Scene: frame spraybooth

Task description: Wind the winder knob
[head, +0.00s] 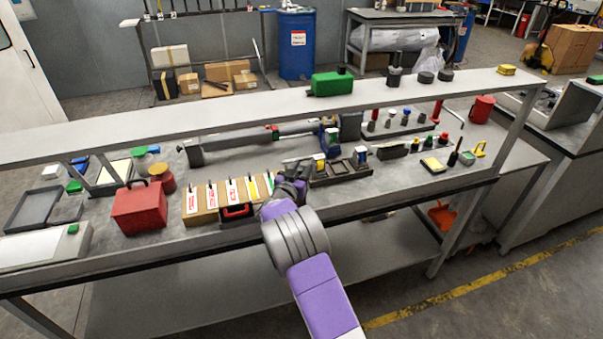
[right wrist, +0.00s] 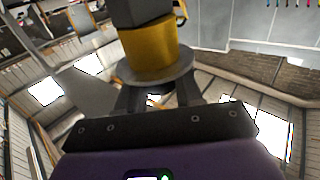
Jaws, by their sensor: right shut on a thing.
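My right gripper (head: 298,168) reaches over the front part of the workbench, at the end of my purple arm. In the right wrist view, the two dark fingers of my right gripper (right wrist: 158,97) are closed against a round grey flanged piece (right wrist: 158,81), which looks like the winder knob. A yellow cylinder (right wrist: 150,50) and a dark grey body (right wrist: 142,12) sit in line beyond it. The exact contact between fingertips and knob is partly hidden under the flange. In the head view the gripper covers the knob. My left gripper is not in view.
A red box (head: 138,208) and a cardboard box with labelled slots (head: 205,200) stand left of the gripper. A dark tray (head: 340,170) with small items lies just right. A raised shelf (head: 230,112) with a green block (head: 332,84) spans the bench behind.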

